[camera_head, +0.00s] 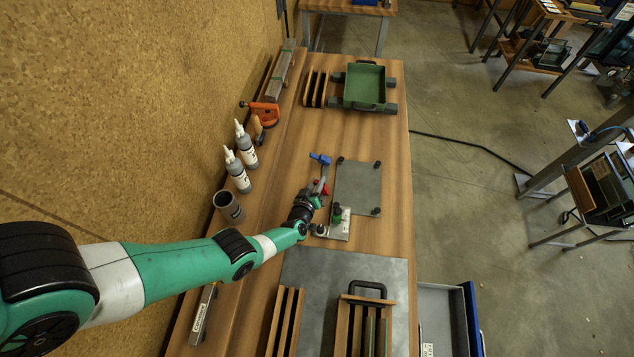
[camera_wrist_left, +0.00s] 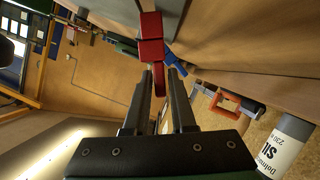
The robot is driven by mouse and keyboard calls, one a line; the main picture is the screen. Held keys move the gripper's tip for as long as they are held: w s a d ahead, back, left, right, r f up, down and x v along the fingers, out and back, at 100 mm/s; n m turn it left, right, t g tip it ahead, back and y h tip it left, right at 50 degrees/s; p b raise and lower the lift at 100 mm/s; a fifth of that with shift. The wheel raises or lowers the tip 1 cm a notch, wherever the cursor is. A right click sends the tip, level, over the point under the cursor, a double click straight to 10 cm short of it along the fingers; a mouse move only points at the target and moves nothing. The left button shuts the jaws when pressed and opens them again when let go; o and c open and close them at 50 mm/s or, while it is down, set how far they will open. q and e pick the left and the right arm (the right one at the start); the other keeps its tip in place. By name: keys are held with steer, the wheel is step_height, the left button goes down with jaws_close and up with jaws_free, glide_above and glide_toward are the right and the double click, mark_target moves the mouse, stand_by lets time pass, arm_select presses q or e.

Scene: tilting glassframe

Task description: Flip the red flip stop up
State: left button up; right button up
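The red flip stop (camera_head: 321,187) is by the left edge of the grey plate (camera_head: 357,184), partly hidden by my left gripper (camera_head: 317,195). In the left wrist view the red flip stop (camera_wrist_left: 151,36) is straight ahead, and its narrow red part reaches down between the fingertips. My left gripper (camera_wrist_left: 160,72) shows two dark fingers with a gap between them, one on each side of that red part. I cannot tell whether either finger touches it. My right gripper is in neither view.
A blue part (camera_head: 320,159) stands just beyond the red stop. A small metal block with a green knob (camera_head: 337,212) is close to the gripper. Bottles (camera_head: 237,172), a grey cup (camera_head: 229,207) and an orange clamp (camera_head: 265,113) line the wall side. A green tray (camera_head: 365,86) is at the back.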

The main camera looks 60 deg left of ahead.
arm_select(q)
steer(key=shift+o, duration=1.3)
steer(key=p+v, duration=0.8)
steer(key=v, duration=0.3)
steer(key=shift+s+d, duration=0.2)
steer(key=shift+s, duration=0.05)
steer(key=shift+r, duration=0.1)
